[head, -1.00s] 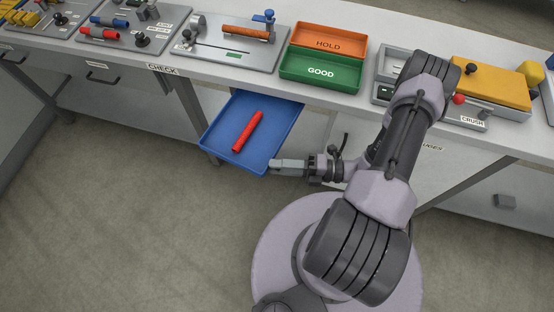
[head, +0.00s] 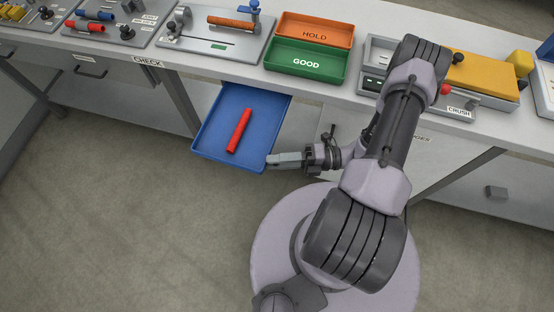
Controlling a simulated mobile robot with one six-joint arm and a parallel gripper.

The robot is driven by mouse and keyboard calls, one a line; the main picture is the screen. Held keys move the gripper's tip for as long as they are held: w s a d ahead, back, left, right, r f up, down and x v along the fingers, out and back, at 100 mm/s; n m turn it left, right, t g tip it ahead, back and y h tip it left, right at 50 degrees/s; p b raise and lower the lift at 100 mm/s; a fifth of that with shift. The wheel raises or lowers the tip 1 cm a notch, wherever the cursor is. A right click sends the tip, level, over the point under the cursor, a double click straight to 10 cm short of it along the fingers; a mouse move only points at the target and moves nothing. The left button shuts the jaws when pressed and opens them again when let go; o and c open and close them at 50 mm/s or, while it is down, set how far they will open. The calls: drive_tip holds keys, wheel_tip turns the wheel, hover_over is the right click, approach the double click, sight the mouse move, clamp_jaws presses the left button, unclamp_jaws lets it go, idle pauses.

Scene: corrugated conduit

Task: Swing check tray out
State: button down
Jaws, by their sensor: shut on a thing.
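The blue check tray (head: 264,118) sticks out from under the front edge of the bench, over the floor. A red corrugated tube (head: 239,130) lies in it at a slant. My gripper (head: 271,161) is shut on the tray's rim at its near right corner. The fingers reach in from the right, and the exact grip on the rim is too small to see clearly. The tray's back end is hidden under the bench top.
The bench top (head: 225,70) carries an orange HOLD bin (head: 318,32), a green GOOD bin (head: 290,62) and a fixture with an orange-brown tube (head: 232,22). A bench leg (head: 182,105) stands left of the tray. The floor in front is clear.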

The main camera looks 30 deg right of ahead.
drive_tip(key=c, duration=1.5)
unclamp_jaws()
drive_tip(key=p+v, duration=0.2)
drive_tip(key=v, duration=1.5)
drive_tip(key=shift+d, duration=0.25)
drive_tip(key=shift+s, duration=0.1)
